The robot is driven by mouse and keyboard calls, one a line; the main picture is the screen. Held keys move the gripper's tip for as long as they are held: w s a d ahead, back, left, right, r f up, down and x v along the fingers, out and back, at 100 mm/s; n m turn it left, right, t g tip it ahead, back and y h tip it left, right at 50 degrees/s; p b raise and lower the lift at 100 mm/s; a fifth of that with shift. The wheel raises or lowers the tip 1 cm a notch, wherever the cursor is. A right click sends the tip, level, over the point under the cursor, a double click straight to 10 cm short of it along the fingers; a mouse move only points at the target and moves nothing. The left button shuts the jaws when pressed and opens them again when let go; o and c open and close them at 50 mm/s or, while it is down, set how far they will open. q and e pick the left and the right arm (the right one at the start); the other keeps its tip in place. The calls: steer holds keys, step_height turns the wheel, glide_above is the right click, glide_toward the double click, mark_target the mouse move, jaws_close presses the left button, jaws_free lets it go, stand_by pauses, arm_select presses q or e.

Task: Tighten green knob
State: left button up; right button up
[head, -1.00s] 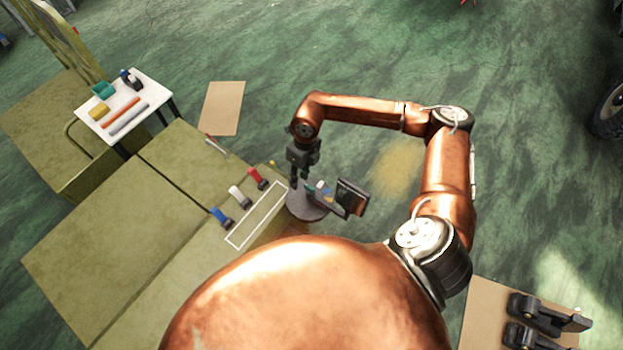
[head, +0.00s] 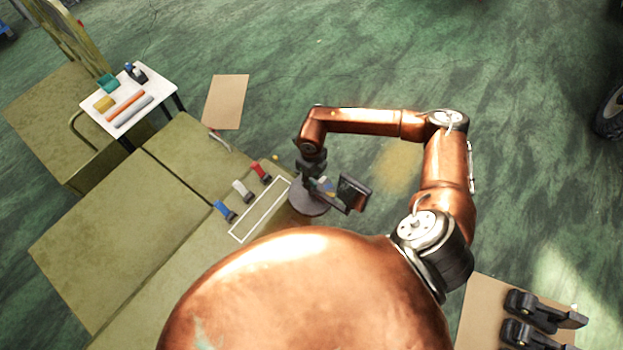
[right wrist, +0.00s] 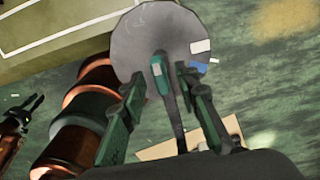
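A green knob or handle (right wrist: 157,76) shows in the right wrist view, in front of a grey round disc (right wrist: 150,30). The disc (head: 308,203) also shows in the head view, beside the olive panel. My right gripper (right wrist: 161,74) is open, with one finger on each side of the green knob and gaps visible between. In the head view my right gripper (head: 312,182) points down over the disc and largely hides the knob. A dark gripper-like end, seemingly my left gripper (right wrist: 32,106), shows at the left edge of the right wrist view, too small to read.
Blue (head: 224,210), white (head: 241,190) and red (head: 261,170) levers stand on the olive panel (head: 120,210) left of the disc. A dark screen-like box (head: 353,192) is close right of the gripper. A white table (head: 150,78) holds small items.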

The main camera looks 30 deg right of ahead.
jaws_close()
steer(key=shift+m, duration=0.3)
stand_by(0.3)
steer(key=m+b, duration=0.1)
steer(key=m, duration=0.1)
steer(key=shift+m, duration=0.3)
steer(key=m, duration=0.4)
steer(key=shift+m, duration=0.3)
steer(key=m, duration=1)
steer(key=shift+m, duration=0.3)
